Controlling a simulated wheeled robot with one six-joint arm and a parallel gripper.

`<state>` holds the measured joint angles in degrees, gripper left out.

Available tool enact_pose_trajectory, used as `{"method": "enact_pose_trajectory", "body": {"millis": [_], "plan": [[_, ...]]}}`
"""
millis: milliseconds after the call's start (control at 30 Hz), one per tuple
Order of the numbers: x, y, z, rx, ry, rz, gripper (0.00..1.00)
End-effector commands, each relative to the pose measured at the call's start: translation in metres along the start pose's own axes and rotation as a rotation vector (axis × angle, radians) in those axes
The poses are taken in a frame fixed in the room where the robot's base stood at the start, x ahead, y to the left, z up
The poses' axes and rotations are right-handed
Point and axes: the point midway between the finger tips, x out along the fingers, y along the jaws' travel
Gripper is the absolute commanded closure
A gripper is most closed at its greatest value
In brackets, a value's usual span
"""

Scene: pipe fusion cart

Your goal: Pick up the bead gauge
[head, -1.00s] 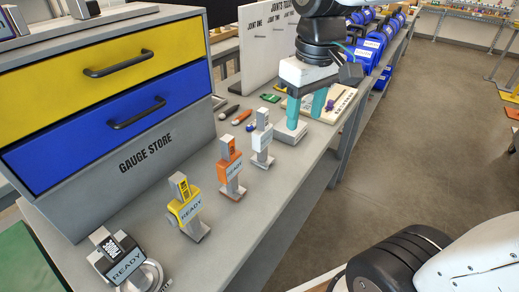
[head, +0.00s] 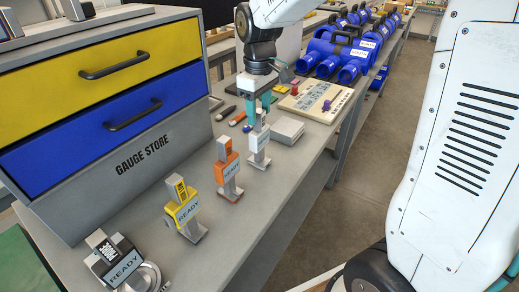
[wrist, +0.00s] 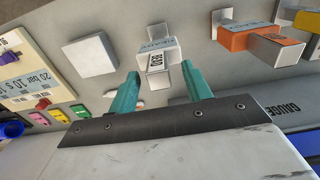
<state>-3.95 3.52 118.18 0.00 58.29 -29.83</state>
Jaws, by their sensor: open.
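The bead gauge is the white gauge (head: 258,148) standing upright on the grey bench, last in the row of gauges towards the back. My gripper (head: 258,108), with teal fingers, is directly over the gauge, pointing down. In the wrist view my gripper (wrist: 160,71) is open, with one finger on each side of the gauge's top. I cannot tell whether the fingertips are level with the block or still above it. No contact shows.
A pale square block (head: 286,130) lies to the right. The gauge store drawers (head: 90,130) rise at left.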

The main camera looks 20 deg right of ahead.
Motion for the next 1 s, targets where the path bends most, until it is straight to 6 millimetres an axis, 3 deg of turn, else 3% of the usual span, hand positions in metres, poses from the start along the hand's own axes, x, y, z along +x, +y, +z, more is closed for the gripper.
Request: {"method": "enact_pose_trajectory", "body": {"millis": [200, 467, 633, 1000], "plan": [[0.027, 0.002, 0.0, 0.001, -0.002, -0.001, 0.51], [0.029, 0.002, 0.0, 0.001, 0.0, 0.0, 0.51], [0.029, 0.002, 0.0, 0.001, 0.0, 0.0, 0.98], [0.027, 0.002, 0.0, 0.001, 0.001, 0.001, 1.0]]}}
